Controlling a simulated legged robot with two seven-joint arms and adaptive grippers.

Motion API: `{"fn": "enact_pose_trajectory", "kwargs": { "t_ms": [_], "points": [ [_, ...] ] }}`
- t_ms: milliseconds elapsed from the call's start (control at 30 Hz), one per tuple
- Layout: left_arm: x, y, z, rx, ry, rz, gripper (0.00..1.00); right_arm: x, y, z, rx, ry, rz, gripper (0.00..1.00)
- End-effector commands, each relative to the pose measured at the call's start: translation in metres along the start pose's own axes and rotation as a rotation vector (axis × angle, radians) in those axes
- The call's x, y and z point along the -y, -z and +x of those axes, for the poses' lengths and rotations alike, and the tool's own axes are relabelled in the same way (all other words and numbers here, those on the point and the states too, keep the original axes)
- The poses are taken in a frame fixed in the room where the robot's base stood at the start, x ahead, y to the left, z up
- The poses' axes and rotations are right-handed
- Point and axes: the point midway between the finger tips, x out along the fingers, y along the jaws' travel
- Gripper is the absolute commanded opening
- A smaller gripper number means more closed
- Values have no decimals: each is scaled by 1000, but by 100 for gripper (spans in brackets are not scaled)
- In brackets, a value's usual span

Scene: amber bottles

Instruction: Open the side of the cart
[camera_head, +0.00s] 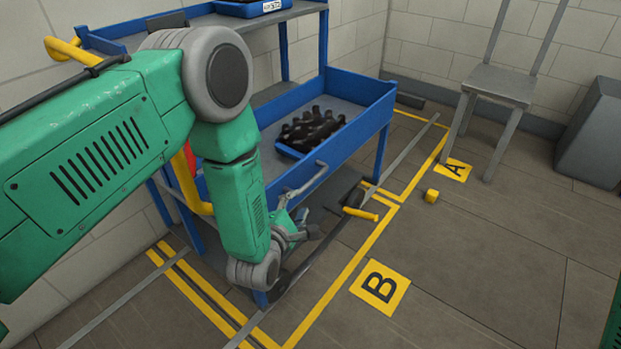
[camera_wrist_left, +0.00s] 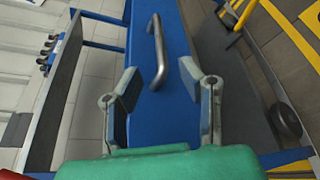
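The blue cart (camera_head: 365,130) stands against the wall, with a deep upper shelf. Its near side panel (camera_wrist_left: 150,115) carries a grey bar handle (camera_head: 307,180), which also shows in the left wrist view (camera_wrist_left: 158,52). My left gripper (camera_head: 302,226) is in front of this side, low and near the handle. My left arm hides much of the cart's left part. My right gripper is not in view.
Dark bottles (camera_head: 312,130) sit in a blue tray on the shelf. A black wheel with a yellow lever (camera_head: 360,213) is low beside the cart. Yellow floor lines and markers A (camera_head: 453,169) and B (camera_head: 380,287) lie right. A grey chair (camera_head: 500,85) stands behind.

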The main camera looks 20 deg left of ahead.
Motion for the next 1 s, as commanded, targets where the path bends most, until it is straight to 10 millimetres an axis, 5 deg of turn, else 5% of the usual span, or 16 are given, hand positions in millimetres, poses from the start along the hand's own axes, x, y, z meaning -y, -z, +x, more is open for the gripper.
{"fn": "enact_pose_trajectory", "kwargs": {
  "t_ms": [500,1000],
  "points": [
    [2,2,103,-1,0,1,34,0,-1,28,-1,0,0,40],
    [0,2,120,-2,2,0,34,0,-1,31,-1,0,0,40]
  ]
}}
